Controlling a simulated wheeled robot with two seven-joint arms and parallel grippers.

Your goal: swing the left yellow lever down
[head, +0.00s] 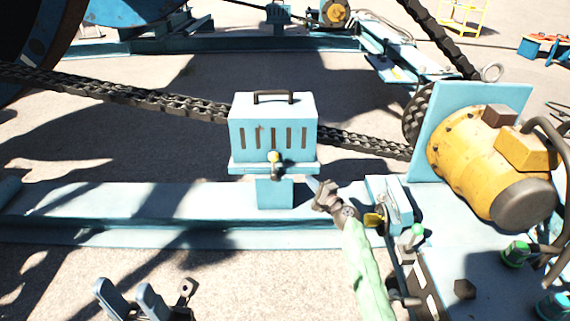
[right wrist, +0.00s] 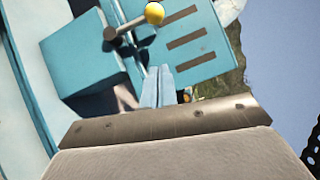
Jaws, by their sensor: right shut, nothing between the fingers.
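The left yellow lever (head: 273,157) is on the front of a light-blue slotted box (head: 245,140), its yellow knob above its dark pivot. In the right wrist view the yellow knob (right wrist: 154,13) is at the end of a short metal rod from a dark round hub. My right gripper (head: 314,184) is right of the box's lower edge and points toward it. Its light-blue fingers (right wrist: 158,85) are together and empty, apart from the lever in that picture. My left gripper (head: 125,290) is at the bottom left, fingers apart and empty, far from the lever.
A black chain (head: 190,106) runs behind the box to a yellow motor (head: 480,165) on the right. A blue beam (head: 120,205) lies under the box. Another small yellow part (head: 373,220) is beside my right arm. Open ground lies at the lower left.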

